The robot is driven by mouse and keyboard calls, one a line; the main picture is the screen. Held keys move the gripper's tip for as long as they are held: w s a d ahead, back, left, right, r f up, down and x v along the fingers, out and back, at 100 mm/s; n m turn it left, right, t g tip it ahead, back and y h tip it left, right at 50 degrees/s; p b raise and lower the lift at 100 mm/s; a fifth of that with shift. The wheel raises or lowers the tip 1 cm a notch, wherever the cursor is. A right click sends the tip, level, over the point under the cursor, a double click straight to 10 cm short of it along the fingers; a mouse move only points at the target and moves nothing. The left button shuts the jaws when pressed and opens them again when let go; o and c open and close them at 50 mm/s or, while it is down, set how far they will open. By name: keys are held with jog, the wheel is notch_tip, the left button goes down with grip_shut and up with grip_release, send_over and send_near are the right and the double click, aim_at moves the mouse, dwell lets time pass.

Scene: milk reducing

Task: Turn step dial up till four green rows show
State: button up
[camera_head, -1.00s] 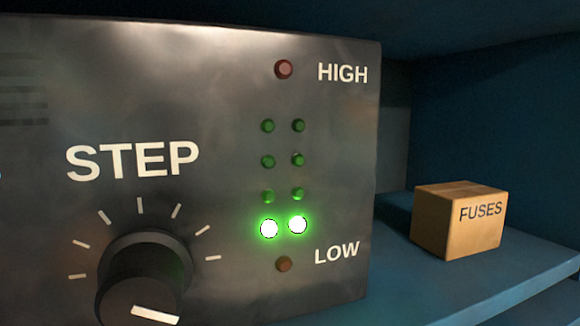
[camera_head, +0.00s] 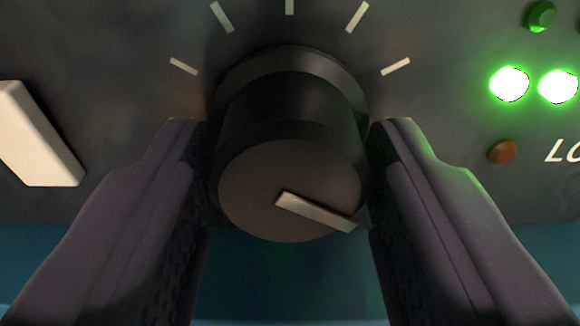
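The black step dial (camera_head: 290,205) fills the middle of the view, its pale pointer line (camera_head: 318,212) aimed to the right and slightly down. My gripper (camera_head: 289,124) has one finger on each side of the dial. Thin gaps seem to show between the fingers and the dial, so it looks open around it; contact is hard to judge. The lowest green row (camera_head: 533,85) is lit at the upper right. One lamp of the row above (camera_head: 541,16) shows unlit; the higher rows are out of view.
Pale tick marks (camera_head: 289,7) ring the top of the dial on the dark panel (camera_head: 450,25). A brownish-red low lamp (camera_head: 502,152) is unlit beside the cut-off LOW label. A pale block-like part (camera_head: 38,135) sits at the left. Blue surface shows below the panel.

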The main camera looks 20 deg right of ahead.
jog(key=c, duration=0.6)
jog(key=shift+o, duration=0.2)
jog(key=shift+m+b, duration=0.9)
jog(key=shift+m, duration=0.4)
jog(key=shift+a+m+b, duration=0.1)
jog(key=shift+m+b, duration=0.2)
jog(key=shift+m, duration=1.2)
jog(key=o, duration=1)
jog(key=shift+o, duration=0.2)
